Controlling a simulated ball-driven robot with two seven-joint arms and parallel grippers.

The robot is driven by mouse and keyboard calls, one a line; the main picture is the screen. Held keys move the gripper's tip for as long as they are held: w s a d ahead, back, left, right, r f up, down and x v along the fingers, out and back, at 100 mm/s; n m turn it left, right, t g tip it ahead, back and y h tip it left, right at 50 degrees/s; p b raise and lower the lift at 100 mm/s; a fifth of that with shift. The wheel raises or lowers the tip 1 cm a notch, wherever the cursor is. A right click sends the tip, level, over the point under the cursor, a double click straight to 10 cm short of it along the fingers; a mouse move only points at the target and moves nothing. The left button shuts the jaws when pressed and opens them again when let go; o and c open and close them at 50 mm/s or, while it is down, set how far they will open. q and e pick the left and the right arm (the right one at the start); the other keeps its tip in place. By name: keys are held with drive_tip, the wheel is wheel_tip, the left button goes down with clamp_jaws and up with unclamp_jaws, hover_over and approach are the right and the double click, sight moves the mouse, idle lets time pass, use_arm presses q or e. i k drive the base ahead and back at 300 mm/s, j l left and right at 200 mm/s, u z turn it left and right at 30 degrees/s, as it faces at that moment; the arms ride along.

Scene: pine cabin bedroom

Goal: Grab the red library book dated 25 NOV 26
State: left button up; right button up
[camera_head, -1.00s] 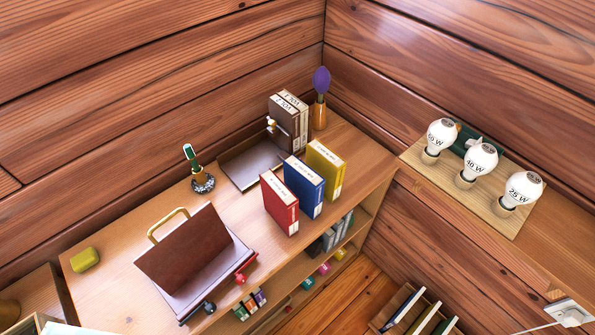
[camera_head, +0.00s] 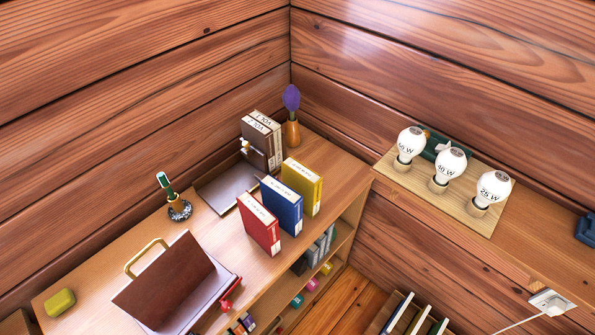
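A red book (camera_head: 258,223) stands upright on the wooden shelf top (camera_head: 110,255), at the left of a row of three. A blue book (camera_head: 281,207) and a yellow book (camera_head: 302,186) stand behind it to the right. Each has a white label along its top edge and a small white tag low on the spine. The print on the labels is too small to read, so I cannot tell the dates. Neither of my grippers shows in the head view.
A brown book stand (camera_head: 165,283) is at the front left, beside a yellow block (camera_head: 60,303). Dark brown volumes (camera_head: 261,142) and a purple-topped item (camera_head: 291,98) stand in the corner. Bulbs (camera_head: 451,164) sit on a board at the right. Books (camera_head: 405,315) stand low at the bottom right.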

sight(262, 226)
drive_tip(key=k+l+z, duration=0.25)
drive_tip(key=k+l, duration=0.4)
drive_tip(key=k, duration=0.15)
